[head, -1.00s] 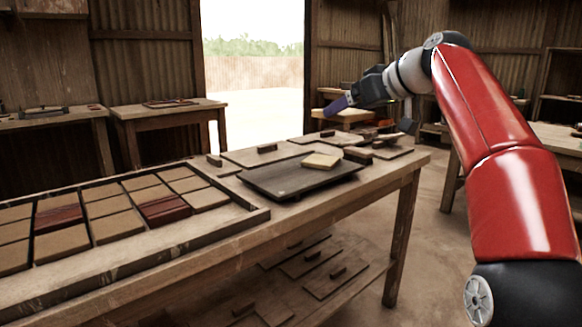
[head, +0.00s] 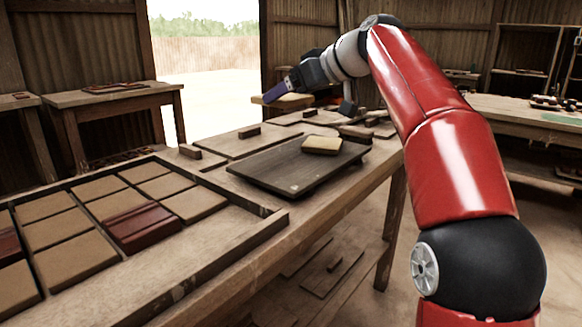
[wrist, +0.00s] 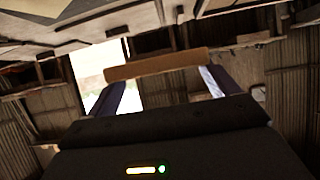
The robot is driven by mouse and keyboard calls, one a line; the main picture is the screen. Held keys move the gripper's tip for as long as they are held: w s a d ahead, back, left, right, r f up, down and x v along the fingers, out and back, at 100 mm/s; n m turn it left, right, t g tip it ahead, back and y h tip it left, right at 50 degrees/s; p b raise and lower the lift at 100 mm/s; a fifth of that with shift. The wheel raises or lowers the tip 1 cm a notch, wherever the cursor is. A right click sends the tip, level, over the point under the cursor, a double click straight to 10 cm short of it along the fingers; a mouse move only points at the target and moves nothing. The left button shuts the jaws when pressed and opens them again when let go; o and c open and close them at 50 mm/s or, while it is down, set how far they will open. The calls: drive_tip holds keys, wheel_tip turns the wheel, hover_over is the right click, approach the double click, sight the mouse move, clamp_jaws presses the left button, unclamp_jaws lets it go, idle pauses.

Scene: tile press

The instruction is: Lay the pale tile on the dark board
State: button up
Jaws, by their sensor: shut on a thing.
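The dark board (head: 262,172) lies on the long workbench in the head view. A small tile with a pale top (head: 321,144) appears to lie on its far right part. My gripper (head: 276,93) is raised beyond the board, its purple fingers pointing down to the left. In the wrist view, my gripper (wrist: 160,88) is shut on a tan tile (wrist: 157,64), seen edge-on between the two fingers. I cannot clearly make out this held tile in the head view. The tile on the board is apart from my gripper.
A framed tray (head: 245,222) of tan and dark red tiles fills the workbench's near left. Flat boards and small blocks (head: 249,131) lie around the dark board's far side. Other benches (head: 110,100) stand along the walls.

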wheel_tip(320, 180, down, 14)
drive_tip(key=b, duration=0.4)
drive_tip(key=shift+f, duration=0.1)
drive_tip(key=o, duration=1.1)
drive_tip(key=shift+c, duration=0.2)
